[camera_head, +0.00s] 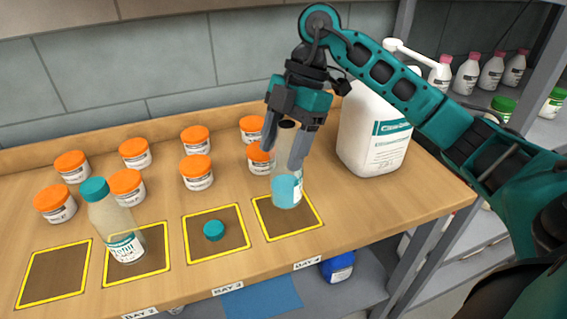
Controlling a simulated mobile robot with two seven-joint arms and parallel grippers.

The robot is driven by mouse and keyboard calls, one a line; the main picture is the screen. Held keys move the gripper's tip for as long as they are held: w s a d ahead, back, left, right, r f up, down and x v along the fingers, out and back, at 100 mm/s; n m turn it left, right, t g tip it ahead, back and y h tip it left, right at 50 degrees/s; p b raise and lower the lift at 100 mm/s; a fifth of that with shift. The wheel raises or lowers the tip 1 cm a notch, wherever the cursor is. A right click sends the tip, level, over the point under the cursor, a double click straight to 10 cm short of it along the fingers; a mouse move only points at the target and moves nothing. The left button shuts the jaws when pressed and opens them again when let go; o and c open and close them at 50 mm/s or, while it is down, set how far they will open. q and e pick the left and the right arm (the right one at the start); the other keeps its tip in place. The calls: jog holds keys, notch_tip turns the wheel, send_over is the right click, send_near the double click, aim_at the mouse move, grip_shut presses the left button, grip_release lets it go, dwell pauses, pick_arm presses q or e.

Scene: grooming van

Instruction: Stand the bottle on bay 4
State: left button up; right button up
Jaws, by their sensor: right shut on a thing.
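My right gripper (284,153) points down and is shut on a clear, uncapped bottle (287,188) with a blue lower part. The bottle is upright, with its base over the back part of the yellow-framed bay 4 square (292,225). I cannot tell whether the base touches the square. The "BAY 4" label (307,263) is on the bench edge below. A teal cap (214,230) lies on the bay 3 square (234,243). My left gripper is out of view.
A teal-capped refill bottle (122,245) stands on bay 2; the leftmost square (52,275) is empty. Several orange-lidded jars (197,172) stand behind. A large white jug (375,135) stands right of the held bottle. Shelves with bottles (466,75) are at right.

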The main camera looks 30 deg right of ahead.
aim_at(284, 164)
notch_tip(284, 164, down, 4)
jog(key=shift+r, duration=0.1)
jog(key=shift+f, duration=0.2)
jog(key=o, duration=1.5)
jog(key=shift+c, duration=0.2)
jog(key=v, duration=1.2)
jog(key=shift+r+p, duration=0.25)
jog(key=shift+p, duration=0.05)
jog(key=shift+s+a, duration=0.1)
